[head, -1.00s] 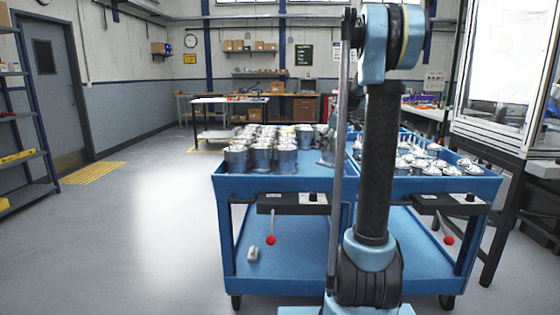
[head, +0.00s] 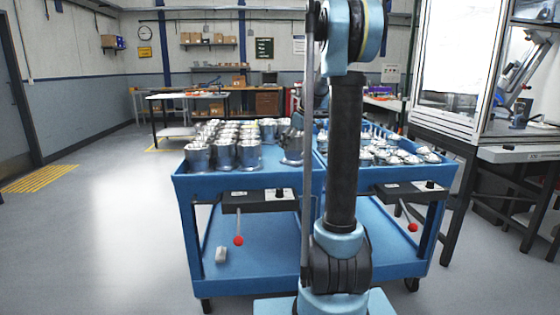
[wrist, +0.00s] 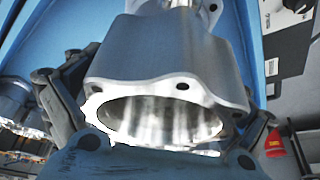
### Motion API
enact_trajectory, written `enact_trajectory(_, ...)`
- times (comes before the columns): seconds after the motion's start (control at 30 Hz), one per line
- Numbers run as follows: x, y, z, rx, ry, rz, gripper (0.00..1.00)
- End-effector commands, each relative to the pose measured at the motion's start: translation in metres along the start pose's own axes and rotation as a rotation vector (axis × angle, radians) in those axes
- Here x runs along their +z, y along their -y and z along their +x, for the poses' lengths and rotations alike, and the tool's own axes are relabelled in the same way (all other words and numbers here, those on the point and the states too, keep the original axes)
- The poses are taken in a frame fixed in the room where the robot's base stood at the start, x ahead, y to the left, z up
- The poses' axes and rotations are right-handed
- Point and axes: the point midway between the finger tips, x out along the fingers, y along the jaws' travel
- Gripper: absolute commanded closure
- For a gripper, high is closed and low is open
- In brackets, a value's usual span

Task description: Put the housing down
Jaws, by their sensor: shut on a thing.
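A silver machined housing (wrist: 175,60) fills the middle of the wrist view. Its flange with bolt holes and its wide round bore face the camera. My gripper (wrist: 165,85) is shut on it, with one dark finger on each side. In the head view, a grey housing-like shape (head: 292,147) shows beside my arm above the blue cart. My arm hides part of that area, and I cannot tell there whether the held housing touches the cart top.
The left blue cart (head: 245,182) carries rows of silver housings (head: 223,153). The right cart (head: 400,176) carries several smaller silver parts (head: 385,153). A machine enclosure (head: 460,70) on a dark-legged bench stands at the right. The floor at left is clear.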

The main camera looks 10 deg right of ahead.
Motion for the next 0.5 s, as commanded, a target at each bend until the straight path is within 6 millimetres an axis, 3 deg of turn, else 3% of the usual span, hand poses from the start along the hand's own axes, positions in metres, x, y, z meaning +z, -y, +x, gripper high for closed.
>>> enact_trajectory(0.13, 0.007, 0.0, 0.018, 0.0, -0.001, 0.0, 0.62)
enact_trajectory(0.5, 0.016, -0.001, 0.039, 0.0, -0.001, 0.0, 0.62)
